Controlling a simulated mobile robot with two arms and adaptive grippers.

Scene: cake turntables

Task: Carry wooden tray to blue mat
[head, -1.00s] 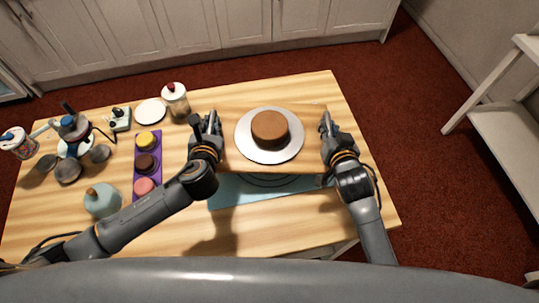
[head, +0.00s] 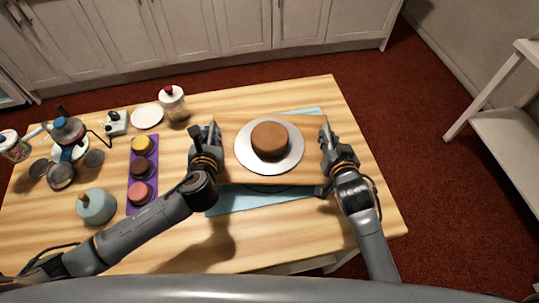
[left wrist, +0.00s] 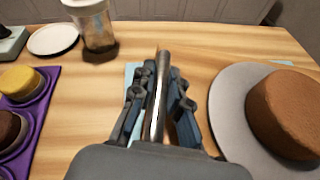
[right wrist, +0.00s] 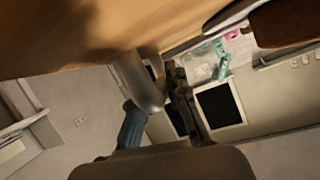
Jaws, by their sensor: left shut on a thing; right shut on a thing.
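The wooden tray (head: 302,177) is held level between my two grippers and carries a silver round plate (head: 246,159) with a brown cake (head: 269,140) on it. The plate (left wrist: 228,110) and cake (left wrist: 290,108) also show in the left wrist view. My left gripper (head: 207,130) is shut on the tray's left side, and my right gripper (head: 325,132) is shut on its right side. The blue mat (head: 235,203) lies on the table below the tray, which hides most of it. Its near strip and a far corner show. I cannot tell whether tray and mat touch.
Left of the tray are a purple holder (head: 130,207) with yellow, dark brown and pink cakes, a teal jar (head: 96,206), a lidded glass jar (head: 173,103) and a white plate (head: 147,116). The wooden table (head: 230,262) is bare at the front. A white shelf (head: 495,120) stands right.

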